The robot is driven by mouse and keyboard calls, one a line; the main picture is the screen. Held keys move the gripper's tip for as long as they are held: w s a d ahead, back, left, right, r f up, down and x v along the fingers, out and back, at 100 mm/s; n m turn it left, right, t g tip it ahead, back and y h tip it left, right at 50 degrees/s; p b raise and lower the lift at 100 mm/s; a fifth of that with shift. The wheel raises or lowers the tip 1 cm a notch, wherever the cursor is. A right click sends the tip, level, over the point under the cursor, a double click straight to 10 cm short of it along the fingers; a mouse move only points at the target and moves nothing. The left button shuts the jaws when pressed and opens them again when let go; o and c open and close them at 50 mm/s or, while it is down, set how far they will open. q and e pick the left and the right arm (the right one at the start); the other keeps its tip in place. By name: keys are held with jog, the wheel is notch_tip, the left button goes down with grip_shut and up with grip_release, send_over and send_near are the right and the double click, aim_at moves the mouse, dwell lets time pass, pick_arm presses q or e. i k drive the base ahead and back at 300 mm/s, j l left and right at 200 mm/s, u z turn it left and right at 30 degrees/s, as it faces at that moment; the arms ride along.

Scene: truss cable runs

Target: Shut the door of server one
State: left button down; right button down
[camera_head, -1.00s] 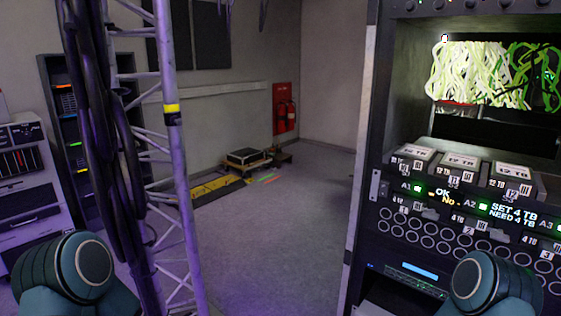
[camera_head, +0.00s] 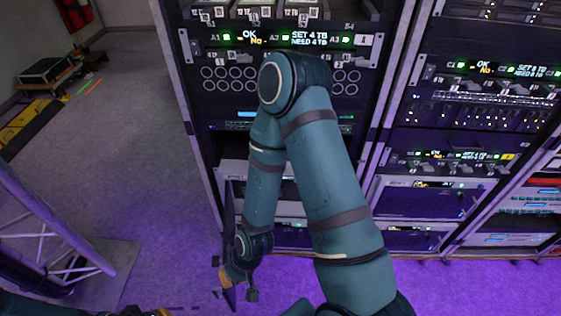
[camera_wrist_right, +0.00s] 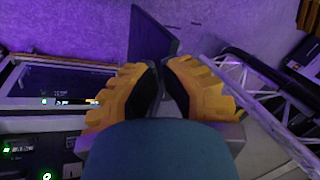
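A thin dark door panel (camera_head: 230,205) stands open at the lower front of the left rack (camera_head: 200,140), seen almost edge-on. Its dark face also shows in the right wrist view (camera_wrist_right: 150,38). My right gripper (camera_head: 230,278) is low at the panel's lower front part, partly hidden by the wrist. In the right wrist view its yellow fingers (camera_wrist_right: 164,82) are close together, with the panel just beyond or between the tips. I cannot tell whether they grip it. A small orange part of my left gripper (camera_head: 158,312) shows at the bottom edge. No server number is readable.
More racks (camera_head: 450,130) with lit panels stand to the right. A metal truss (camera_head: 40,220) with dark cables stands at the left. A low case (camera_head: 47,70) and a yellow-black strip (camera_head: 28,122) lie at the back left. The floor between truss and rack is clear.

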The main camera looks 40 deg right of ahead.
aim_at(229, 230)
jog(key=k+l+z, duration=0.15)
jog(key=k+z, duration=0.2)
jog(key=k, duration=0.3)
jog(key=j+z, duration=0.1)
jog(key=z, duration=1.35)
jog(key=i+j, duration=0.1)
jog(key=j, duration=1.15)
jog(key=i+j, duration=0.1)
jog(key=j, duration=1.15)
jog(key=j+z, duration=0.25)
jog(key=j, duration=0.6)
